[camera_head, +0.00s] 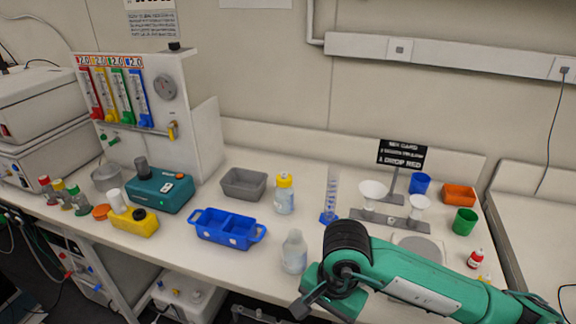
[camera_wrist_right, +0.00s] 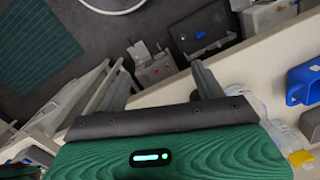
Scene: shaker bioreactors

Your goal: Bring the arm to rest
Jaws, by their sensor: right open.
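My right arm (camera_head: 420,284) is green with a black wrist joint and reaches in from the right over the front of the bench. My right gripper (camera_head: 312,298) hangs at the bench's front edge, close to a clear bottle (camera_head: 294,252). In the right wrist view the gripper (camera_wrist_right: 160,82) has its two grey fingers wide apart with nothing between them. Below the fingers are the floor and the bench edge. My left gripper is out of view.
On the bench (camera_head: 170,225) stand a blue tray (camera_head: 226,240), a grey tray (camera_head: 243,184), a yellow-capped bottle (camera_head: 284,196), a cylinder (camera_head: 331,195), a balance with two white pans (camera_head: 373,190), a green cup (camera_head: 465,221) and a small red-capped bottle (camera_head: 475,259). A flow-meter panel (camera_head: 155,100) stands at left.

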